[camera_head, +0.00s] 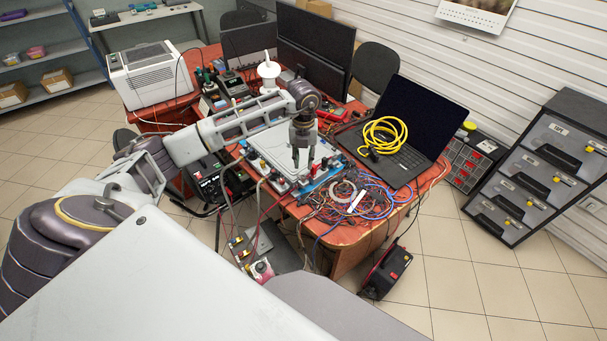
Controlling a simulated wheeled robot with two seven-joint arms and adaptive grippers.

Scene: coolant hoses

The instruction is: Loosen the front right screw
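A white flat unit (262,146) with fittings along its front edge lies on the red-topped table. My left gripper (303,164) hangs over the right part of this unit, pointing down. Its two fingers look apart, with a gap between them and nothing seen held. The front right screw is too small to make out; the unit's front right corner lies close to the fingers, and I cannot tell whether they touch anything. A small red part (314,169) shows just right of the fingertips. My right gripper is not in view.
A tangle of wires (375,204) covers the table's front right. A laptop (413,122) with a coiled yellow cable (384,134) on it stands to the right. Dark monitors (315,52) and a white box-shaped device (153,74) stand behind. A drawer cabinet (545,165) is at far right.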

